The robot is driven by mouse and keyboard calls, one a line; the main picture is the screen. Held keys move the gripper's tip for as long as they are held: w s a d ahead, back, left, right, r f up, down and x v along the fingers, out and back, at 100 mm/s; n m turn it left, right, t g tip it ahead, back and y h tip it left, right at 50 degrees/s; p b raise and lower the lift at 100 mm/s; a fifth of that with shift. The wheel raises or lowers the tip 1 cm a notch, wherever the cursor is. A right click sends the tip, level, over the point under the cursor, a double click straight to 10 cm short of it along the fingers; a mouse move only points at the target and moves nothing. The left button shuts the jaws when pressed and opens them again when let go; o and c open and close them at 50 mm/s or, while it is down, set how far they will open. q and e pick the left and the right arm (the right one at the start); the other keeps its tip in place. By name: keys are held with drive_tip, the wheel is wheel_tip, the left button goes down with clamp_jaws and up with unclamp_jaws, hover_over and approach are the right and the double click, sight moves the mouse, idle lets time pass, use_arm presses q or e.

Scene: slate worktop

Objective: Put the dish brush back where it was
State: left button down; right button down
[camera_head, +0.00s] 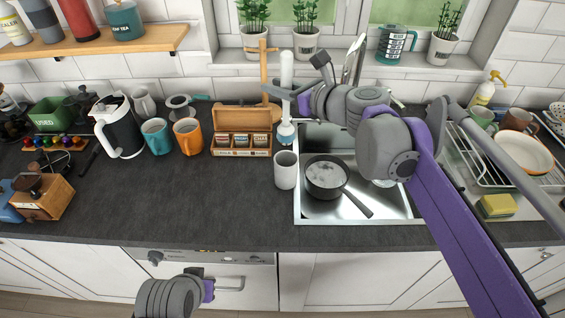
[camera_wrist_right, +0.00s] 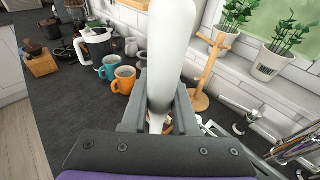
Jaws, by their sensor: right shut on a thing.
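The dish brush (camera_head: 287,70) has a white handle and a blue-and-white head. My right gripper (camera_head: 290,93) is shut on its handle and holds it upright, head down. In the head view the brush head is just above the light grey cup (camera_head: 286,171) on the worktop, left of the sink; I cannot tell exactly how they line up in depth. In the right wrist view the white handle (camera_wrist_right: 172,50) stands between the fingers (camera_wrist_right: 158,112) and hides what is below. My left gripper (camera_head: 207,286) is low in front of the counter, its fingers unclear.
The sink (camera_head: 385,208) with a dark pan (camera_head: 326,174) is right of the cup. A wooden tea box (camera_head: 241,136) stands close on the left, a wooden mug tree (camera_head: 264,70) behind. The worktop's front left middle is clear.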

wheel_tip(320, 180, down, 16)
drive_tip(key=shift+d+f+b, duration=0.1)
drive_tip(key=shift+f+b, duration=0.05)
drive_tip(key=shift+b, duration=0.6)
drive_tip(key=shift+f, duration=0.1)
drive_tip(key=c, duration=0.7)
unclamp_jaws()
drive_tip(key=shift+r, duration=0.2)
drive_tip(key=v, duration=1.2)
